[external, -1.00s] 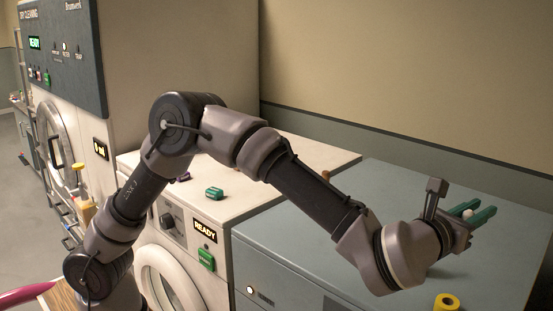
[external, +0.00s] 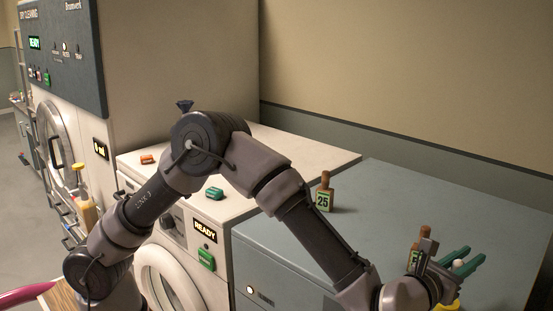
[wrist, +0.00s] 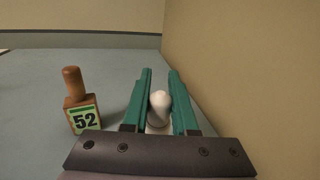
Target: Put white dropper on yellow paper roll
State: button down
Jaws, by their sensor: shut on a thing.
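My gripper (external: 464,265) is at the lower right of the external view, with its teal fingers shut on the white dropper (wrist: 159,104). In the wrist view the dropper's rounded white top stands between the two fingers; its lower part is mostly hidden. The yellow paper roll (external: 456,305) shows only as a small yellow patch at the bottom edge of the external view, just below my gripper. The gripper hides most of it. I cannot tell whether the dropper touches the roll.
A brown bottle labelled 52 (wrist: 82,113) stands left of my fingers, close by. Another, labelled 25 (external: 324,195), stands farther left on the grey-blue top (external: 400,195). The wall (wrist: 240,70) is to the right in the wrist view. A green item (external: 214,193) lies on the white machine.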

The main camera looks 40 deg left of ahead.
jog(key=shift+f, duration=0.1)
jog(key=c, duration=0.7)
grip_release()
jog(key=shift+s, duration=0.25)
jog(key=v, duration=1.1)
jog(key=shift+s, duration=0.25)
